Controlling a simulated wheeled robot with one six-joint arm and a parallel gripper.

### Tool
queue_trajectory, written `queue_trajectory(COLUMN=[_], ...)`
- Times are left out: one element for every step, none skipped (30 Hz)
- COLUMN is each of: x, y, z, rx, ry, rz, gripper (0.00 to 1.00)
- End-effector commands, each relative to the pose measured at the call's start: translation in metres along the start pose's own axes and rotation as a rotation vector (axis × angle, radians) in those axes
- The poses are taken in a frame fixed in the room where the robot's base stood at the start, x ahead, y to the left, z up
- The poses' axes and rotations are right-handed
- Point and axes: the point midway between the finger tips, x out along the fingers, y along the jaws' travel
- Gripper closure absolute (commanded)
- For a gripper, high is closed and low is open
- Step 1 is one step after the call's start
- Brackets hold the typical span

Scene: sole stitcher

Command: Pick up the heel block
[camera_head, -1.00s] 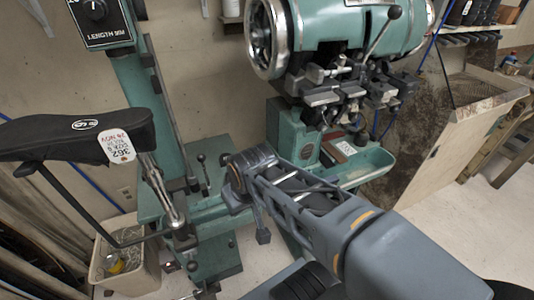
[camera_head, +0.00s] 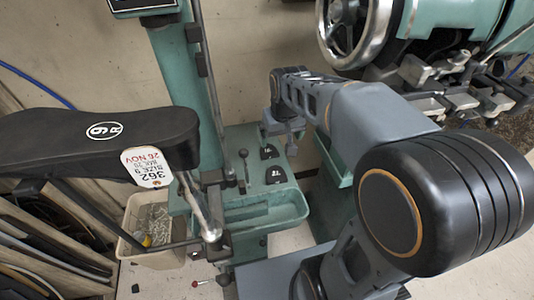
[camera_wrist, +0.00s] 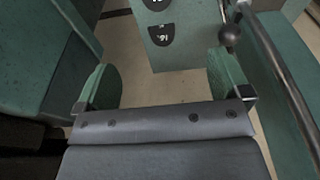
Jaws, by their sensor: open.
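Two small black heel blocks with white numbers lie on the green machine ledge: the far block (camera_head: 268,152) and the near block (camera_head: 276,175). I cannot tell which one the task means. My gripper (camera_head: 283,135) is just beyond and above them. In the wrist view my gripper (camera_wrist: 165,82) is open, with nothing between its green-faced fingers. There, one whole numbered block (camera_wrist: 160,35) lies ahead of the fingers, apart from them. The other block (camera_wrist: 156,4) is cut by the top edge.
A lever with a dark ball knob (camera_head: 243,154) stands just left of the blocks; the knob also shows in the wrist view (camera_wrist: 230,35). A green trough (camera_head: 262,215) lies in front. A handwheel (camera_head: 357,28) is at upper right.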

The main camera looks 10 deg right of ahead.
Motion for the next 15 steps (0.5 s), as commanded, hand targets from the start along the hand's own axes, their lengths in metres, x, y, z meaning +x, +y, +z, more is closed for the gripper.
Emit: queue_trajectory(x=[0.016, 0.022, 0.031, 0.037, 0.044, 0.053, 0.06, 0.066, 0.074, 0.08, 0.086, 0.093, 0.098, 0.101, 0.106], y=[0.003, 0.004, 0.006, 0.007, 0.008, 0.008, 0.009, 0.009, 0.009, 0.009, 0.009, 0.009, 0.009, 0.009, 0.009], z=[-0.017, -0.026, -0.038, -0.046, -0.054, -0.064, -0.071, -0.077, -0.085, -0.09, -0.094, -0.099, -0.103, -0.106, -0.109], rx=[0.003, 0.003, 0.003, 0.002, 0.0, -0.002, -0.004, -0.005, -0.007, -0.009, -0.01, -0.012, -0.013, -0.014, -0.015], ry=[-0.028, -0.039, -0.055, -0.067, -0.077, -0.091, -0.101, -0.11, -0.121, -0.128, -0.136, -0.145, -0.151, -0.154, -0.161], rz=[0.001, 0.001, 0.001, 0.001, 0.001, 0.0, 0.0, 0.0, -0.001, -0.001, -0.001, -0.002, -0.002, -0.002, -0.002], gripper=[0.0, 0.0, 0.0, 0.0, 0.0, 0.0, 0.0, 0.0, 0.0, 0.0, 0.0, 0.0, 0.0, 0.0, 0.0])
